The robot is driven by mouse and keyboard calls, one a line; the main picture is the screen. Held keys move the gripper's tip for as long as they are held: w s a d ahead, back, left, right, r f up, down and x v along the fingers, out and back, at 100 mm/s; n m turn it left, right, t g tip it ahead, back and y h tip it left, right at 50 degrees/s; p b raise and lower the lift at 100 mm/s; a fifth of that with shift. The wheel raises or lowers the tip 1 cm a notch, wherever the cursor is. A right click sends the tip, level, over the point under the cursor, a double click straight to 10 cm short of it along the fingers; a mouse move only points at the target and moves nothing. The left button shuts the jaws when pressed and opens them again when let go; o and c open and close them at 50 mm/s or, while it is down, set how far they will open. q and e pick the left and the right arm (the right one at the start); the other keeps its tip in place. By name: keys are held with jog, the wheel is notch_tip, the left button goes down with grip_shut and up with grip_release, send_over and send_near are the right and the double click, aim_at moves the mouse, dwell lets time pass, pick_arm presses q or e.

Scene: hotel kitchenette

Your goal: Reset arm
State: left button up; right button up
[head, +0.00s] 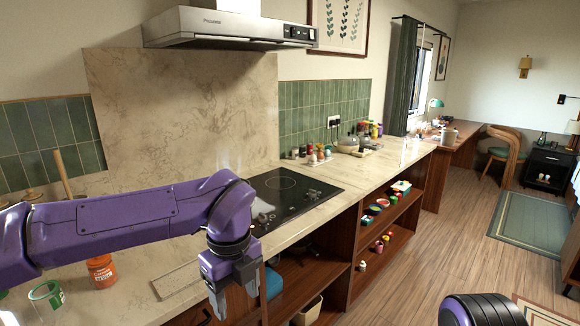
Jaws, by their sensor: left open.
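My left arm reaches in from the left across the counter. My left gripper (236,293) points down in front of the counter's front edge, open, with nothing visible between its fingers. Of my right arm only a dark purple-rimmed part shows at the bottom right; its gripper is out of view.
The stone counter (400,157) carries a black cooktop (290,197), an orange-labelled jar (101,270) and a green-and-white container (46,295). Open wooden shelves (398,212) below hold small items. A range hood (231,26) hangs above.

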pick_arm(q)
jog(key=w+a+f+m+t+y, duration=0.3)
jog(key=w+a+f+m+t, duration=0.25)
jog(key=m, duration=0.45)
jog(key=s+a+f+m+t+y, duration=0.1)
jog(key=s+f+m, duration=0.1)
jog(key=f+m, duration=0.7)
jog(key=s+a+f+m+t, duration=0.1)
jog(key=s+f+m, duration=0.1)
jog(key=f+m, duration=0.65)
jog(key=s+a+f+m+g, duration=0.1)
jog(key=s+a+f+m, duration=0.2)
jog(key=s, duration=0.6)
jog(key=s+a+f+m+g, duration=0.2)
jog(key=s+a+f+m, duration=0.2)
jog(key=s+f, duration=0.4)
jog(key=s+a+f+m+g, duration=0.1)
jog(key=s+a+f+m, duration=0.3)
jog(key=s, duration=0.6)
jog(key=shift+s+a+f+h, duration=0.2)
jog(key=shift+a+f+h, duration=0.1)
jog(key=shift+a+f, duration=0.65)
